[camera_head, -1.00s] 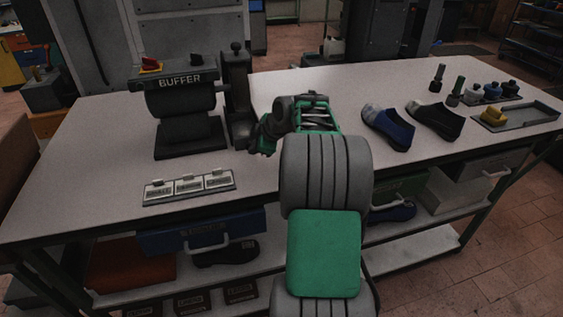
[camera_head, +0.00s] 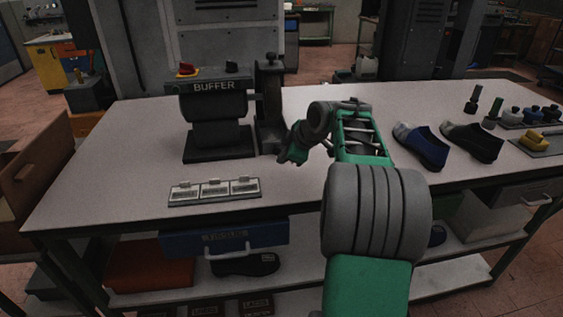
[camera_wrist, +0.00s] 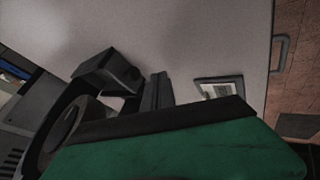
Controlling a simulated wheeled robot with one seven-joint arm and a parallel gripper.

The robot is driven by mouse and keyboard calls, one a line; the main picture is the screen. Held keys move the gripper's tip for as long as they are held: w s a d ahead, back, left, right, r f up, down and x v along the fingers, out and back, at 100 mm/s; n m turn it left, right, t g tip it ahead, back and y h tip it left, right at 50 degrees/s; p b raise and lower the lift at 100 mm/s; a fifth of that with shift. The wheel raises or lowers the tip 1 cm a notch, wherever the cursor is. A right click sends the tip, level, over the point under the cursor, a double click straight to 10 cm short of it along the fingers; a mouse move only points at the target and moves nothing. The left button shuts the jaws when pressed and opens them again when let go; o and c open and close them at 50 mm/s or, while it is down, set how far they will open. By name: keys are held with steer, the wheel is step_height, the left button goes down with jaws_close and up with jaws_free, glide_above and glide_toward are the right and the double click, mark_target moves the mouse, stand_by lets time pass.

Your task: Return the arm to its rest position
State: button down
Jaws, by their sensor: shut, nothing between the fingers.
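My arm reaches up from the bottom of the head view and bends left over the bench. My gripper (camera_head: 292,158) hangs at its end, above the bench top, to the right of the buffer and in front of the dark post. It is small and dark there; it is shut and holds nothing. The wrist view shows a green part of my arm across the bottom, with dark shapes beyond it that are hard to tell apart.
The bench (camera_head: 110,160) carries a buffer (camera_head: 217,115), a dark post machine (camera_head: 270,105), a label strip (camera_head: 214,190), a blue shoe (camera_head: 425,148), a dark shoe (camera_head: 474,143) and a tray (camera_head: 545,147) at right. A blue drawer (camera_head: 222,238) sits below. Bench front left is clear.

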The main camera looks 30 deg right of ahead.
steer(key=v, duration=0.6)
steer(key=shift+s+d+r, duration=0.15)
steer(key=shift+s+r, duration=0.05)
steer(key=shift+r, duration=0.15)
steer(key=s+a+f+m+g+p, duration=0.1)
steer(key=s+a+f+m, duration=0.2)
steer(key=a, duration=0.6)
steer(key=s+a+f+m+g+p, duration=0.1)
steer(key=s+a+m+g, duration=0.3)
steer(key=a, duration=0.6)
steer(key=s+a+f+m, duration=0.2)
steer(key=s+f, duration=0.1)
steer(key=s, duration=0.3)
steer(key=s+a+f+m+h, duration=0.1)
steer(key=s+a+f, duration=0.1)
steer(key=s, duration=0.4)
steer(key=shift+s+a+f+m, duration=0.35)
steer(key=shift+s+f+m, duration=0.05)
steer(key=shift+f, duration=0.1)
